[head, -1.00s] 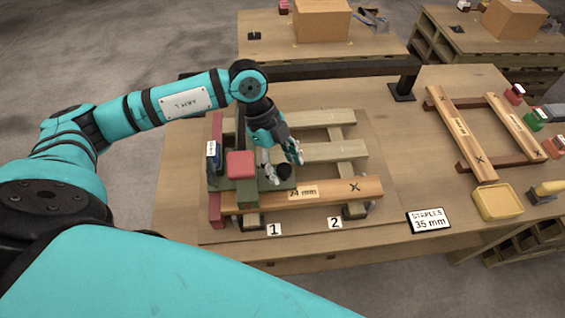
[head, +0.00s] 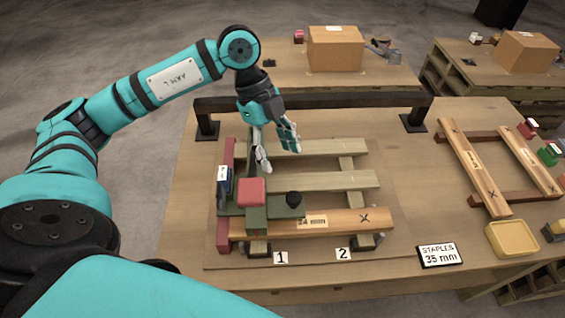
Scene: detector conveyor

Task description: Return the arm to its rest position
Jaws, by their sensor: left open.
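My left arm (head: 170,82) comes in from the left, with its elbow high over the table. My left gripper (head: 278,158) is open and empty, above the slats of the wooden frame (head: 345,181). The gripper looks apart from the knob. The front plank (head: 350,222) carries a 24 mm label and an X mark. My right gripper does not show.
A dark rail (head: 310,101) on posts runs behind the frame. A staples 35 mm card (head: 439,255) and a yellow tray (head: 512,239) lie at the front right. Two marked planks (head: 473,167) lie at the right. A cardboard box (head: 335,49) stands on a table behind.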

